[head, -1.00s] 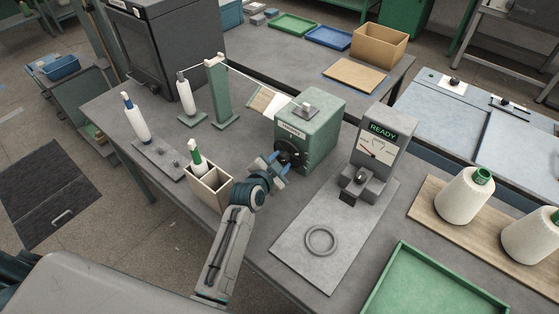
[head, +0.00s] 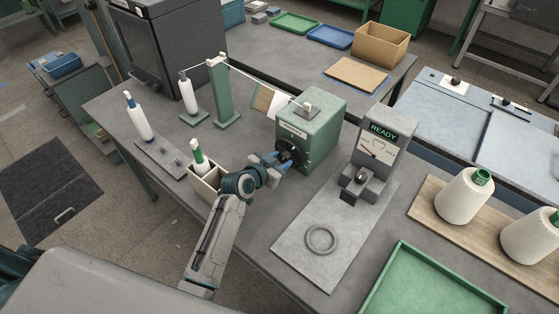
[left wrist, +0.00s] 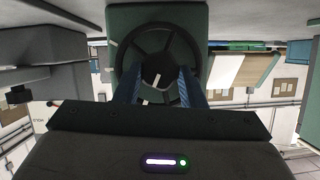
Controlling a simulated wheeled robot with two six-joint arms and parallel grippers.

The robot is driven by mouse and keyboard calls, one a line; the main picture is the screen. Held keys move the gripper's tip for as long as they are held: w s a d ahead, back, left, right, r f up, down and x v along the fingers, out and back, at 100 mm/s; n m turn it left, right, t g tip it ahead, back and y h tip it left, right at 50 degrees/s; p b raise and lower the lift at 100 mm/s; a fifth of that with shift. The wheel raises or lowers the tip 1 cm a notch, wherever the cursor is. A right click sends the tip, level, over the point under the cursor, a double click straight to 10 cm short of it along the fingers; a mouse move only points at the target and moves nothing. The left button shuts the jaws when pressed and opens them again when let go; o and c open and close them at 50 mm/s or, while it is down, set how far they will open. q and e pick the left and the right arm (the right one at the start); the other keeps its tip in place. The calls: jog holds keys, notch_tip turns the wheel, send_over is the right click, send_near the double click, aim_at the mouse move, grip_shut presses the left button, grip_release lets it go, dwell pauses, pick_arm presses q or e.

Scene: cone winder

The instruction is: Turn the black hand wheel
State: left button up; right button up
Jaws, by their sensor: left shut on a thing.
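The black hand wheel (head: 287,153) is on the front face of the green machine box (head: 325,117) in the middle of the table. My left gripper (head: 284,163) is at the wheel, with its blue fingers reaching to it and shut on it. In the left wrist view the wheel (left wrist: 148,44) shows its rim, spokes and dark hub with a pale mark. The two blue fingers of my left gripper (left wrist: 160,88) lie on either side of the hub. The fingertips partly hide the wheel. My right gripper is not in view.
A beige box (head: 204,188) with a green-topped bobbin stands close to my left wrist. A grey unit with a READY display (head: 383,133) stands to the right. A green tray (head: 430,285) and yarn cones (head: 463,197) are further right.

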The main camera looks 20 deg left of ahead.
pick_arm(q)
jog(key=o, duration=1)
jog(key=b+v, duration=0.2)
jog(key=v, duration=0.8)
jog(key=shift+s+a+r+b, duration=0.1)
jog(key=shift+s+r+b, duration=0.1)
jog(key=shift+s+b, duration=0.15)
